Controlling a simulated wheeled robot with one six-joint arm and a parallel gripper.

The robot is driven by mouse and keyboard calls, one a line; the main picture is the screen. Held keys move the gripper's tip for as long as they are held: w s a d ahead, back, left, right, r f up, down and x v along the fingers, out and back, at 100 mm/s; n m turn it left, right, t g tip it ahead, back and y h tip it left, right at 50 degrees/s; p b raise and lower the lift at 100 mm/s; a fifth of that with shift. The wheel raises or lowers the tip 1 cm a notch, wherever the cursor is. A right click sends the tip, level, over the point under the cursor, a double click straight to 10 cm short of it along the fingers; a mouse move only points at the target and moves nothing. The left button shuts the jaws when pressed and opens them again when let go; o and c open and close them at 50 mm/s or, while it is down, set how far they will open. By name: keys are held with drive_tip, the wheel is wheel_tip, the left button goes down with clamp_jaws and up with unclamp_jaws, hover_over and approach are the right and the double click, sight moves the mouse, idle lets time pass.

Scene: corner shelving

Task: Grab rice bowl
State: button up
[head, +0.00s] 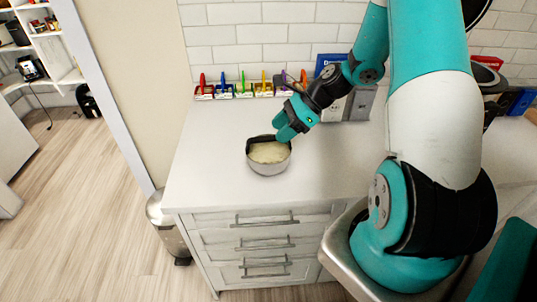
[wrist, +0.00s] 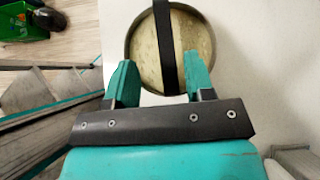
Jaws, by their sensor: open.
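The rice bowl (head: 268,169) is a round metal bowl with pale contents, upright on the white counter. In the wrist view the bowl (wrist: 127,44) is at the top centre, with a black strip (wrist: 164,40) running across its opening. My gripper (head: 285,131) is just behind and above the bowl's right rim in the head view. In the wrist view its two teal fingers (wrist: 160,72) are apart, with the near part of the bowl and the strip's end between them. Nothing is held. Whether the fingers touch the bowl cannot be told.
A row of several small coloured items (head: 245,88) stands along the tiled wall behind the bowl. A blue-topped box (head: 330,64) stands to their right. Drawers (head: 262,243) with handles are below the counter. A metal bin (head: 165,222) stands at its left. The counter's left front is clear.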

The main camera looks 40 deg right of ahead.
sight(268, 138)
drive_tip(key=x, duration=0.2)
drive_tip(key=p+x, duration=0.1)
drive_tip(key=x, duration=0.2)
drive_tip(key=shift+w+d+p, duration=0.15)
drive_tip(key=shift+w+p, duration=0.15)
drive_tip(key=shift+w, duration=0.05)
clamp_jaws()
idle(1.0)
